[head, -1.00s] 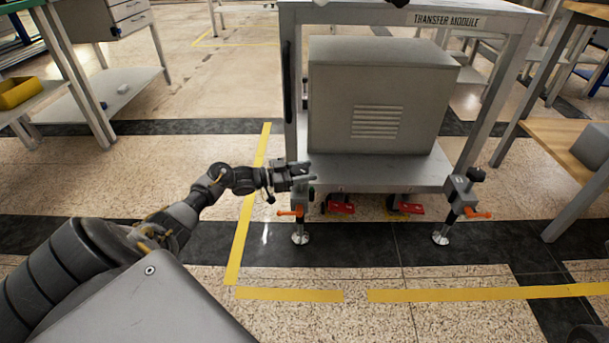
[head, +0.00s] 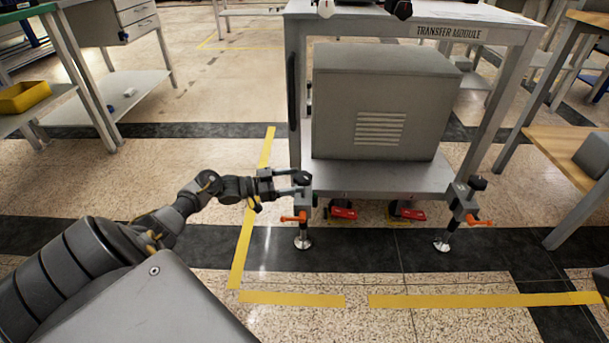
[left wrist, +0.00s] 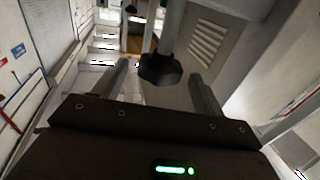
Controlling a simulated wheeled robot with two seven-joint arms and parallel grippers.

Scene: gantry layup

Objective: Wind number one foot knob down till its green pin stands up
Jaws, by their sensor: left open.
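The left foot of the transfer module has a dark knob (head: 302,178) on top, an orange lever (head: 293,218) and a round metal pad (head: 303,243) on the floor. My left gripper (head: 291,182) is open and level, its fingers reaching from the left to the knob. In the left wrist view the lobed black knob (left wrist: 160,69) hangs from its stem between the open fingertips (left wrist: 158,78), with a gap on each side. The right foot has a similar dark knob (head: 478,183). I see no number and no green pin. My right gripper is out of view.
The transfer module (head: 375,177) carries a grey vented box (head: 385,100) on its lower shelf. Two red pedals (head: 343,213) sit beneath. Yellow tape (head: 290,298) marks the floor in front. A wooden-topped bench (head: 570,145) stands at the right. The front floor is clear.

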